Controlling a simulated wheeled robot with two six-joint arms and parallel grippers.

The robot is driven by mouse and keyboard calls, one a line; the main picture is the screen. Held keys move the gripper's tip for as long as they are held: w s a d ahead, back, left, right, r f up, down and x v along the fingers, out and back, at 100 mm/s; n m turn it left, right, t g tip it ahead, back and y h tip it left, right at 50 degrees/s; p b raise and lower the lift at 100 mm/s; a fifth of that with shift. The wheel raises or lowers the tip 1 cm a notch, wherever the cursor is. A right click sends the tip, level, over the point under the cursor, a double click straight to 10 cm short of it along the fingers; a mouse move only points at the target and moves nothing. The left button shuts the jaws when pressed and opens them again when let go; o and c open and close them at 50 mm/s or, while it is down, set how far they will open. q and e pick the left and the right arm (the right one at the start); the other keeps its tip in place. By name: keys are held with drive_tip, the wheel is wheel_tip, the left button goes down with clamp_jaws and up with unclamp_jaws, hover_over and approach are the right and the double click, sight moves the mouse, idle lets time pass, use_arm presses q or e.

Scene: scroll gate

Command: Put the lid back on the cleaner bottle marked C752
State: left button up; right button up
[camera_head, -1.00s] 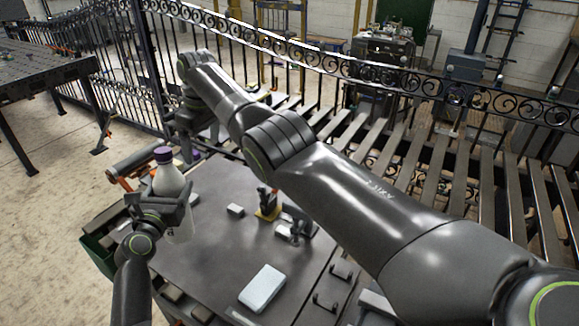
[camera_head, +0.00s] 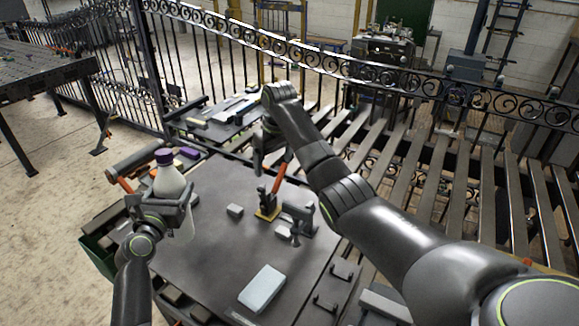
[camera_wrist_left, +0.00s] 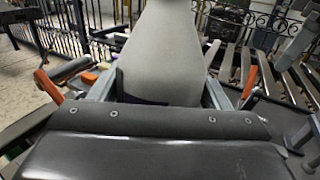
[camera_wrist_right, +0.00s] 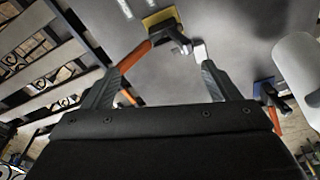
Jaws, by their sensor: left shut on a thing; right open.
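I cannot tell whether the lid is fully seated, and no marking C752 is readable. My left gripper (camera_head: 163,203) is shut around the bottle's body; the bottle also shows between its fingers in the left wrist view (camera_wrist_left: 163,60). My right gripper (camera_wrist_right: 158,85) is open and empty, over the table well to the right of the bottle. In the right wrist view, the bottle (camera_wrist_right: 299,65) is at the right edge, apart from the fingers.
Orange-handled clamps with yellow (camera_wrist_right: 160,17) and blue (camera_wrist_right: 264,86) bases are below my right gripper. A pale block (camera_head: 262,289) lies at the table's front. A purple block (camera_head: 189,152) is behind the bottle. An iron scroll gate (camera_head: 400,75) stands behind.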

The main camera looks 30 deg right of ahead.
drive_tip(key=shift+m, duration=0.5)
drive_tip(key=d, duration=0.1)
drive_tip(key=s+d+f, duration=0.1)
drive_tip(key=s+d, duration=0.1)
drive_tip(key=shift+s+d+f, duration=0.15)
drive_tip(key=shift+d+f, duration=0.2)
use_arm(q)
drive_tip(key=o, duration=2)
drive_tip(key=shift+c, duration=0.2)
drive_tip(key=shift+s+a, duration=0.1)
drive_tip(key=shift+s, duration=0.05)
drive_tip(key=v, duration=1.7)
use_arm(e)
drive_tip(key=shift+f, duration=0.15)
